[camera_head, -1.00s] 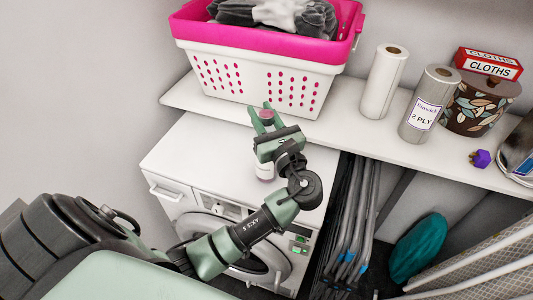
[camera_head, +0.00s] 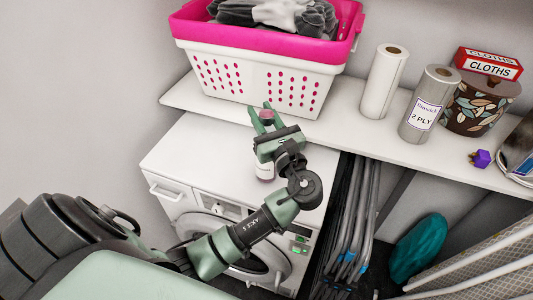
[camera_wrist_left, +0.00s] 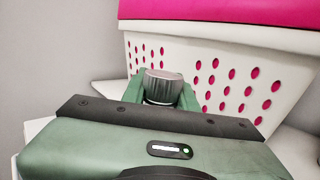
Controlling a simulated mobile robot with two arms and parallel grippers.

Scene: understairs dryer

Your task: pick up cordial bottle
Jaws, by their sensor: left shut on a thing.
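The cordial bottle (camera_head: 265,172) stands upright over the white top of the dryer, with a dark reddish cap and a pale label low on its body. My left gripper (camera_head: 264,121) is shut on its upper part, with a finger on each side. In the left wrist view the bottle's cap (camera_wrist_left: 163,84) sits between the two green fingers. The gripper hides the middle of the bottle. I cannot tell whether its base touches the dryer top. My right gripper is not in view.
The dryer (camera_head: 200,150) stands under a white shelf (camera_head: 340,128). On the shelf are a pink-rimmed laundry basket (camera_head: 255,80) close behind the gripper, two paper rolls (camera_head: 384,82), a patterned pot (camera_head: 478,105) and a cloths box (camera_head: 488,66). Grey poles (camera_head: 350,225) stand right of the dryer.

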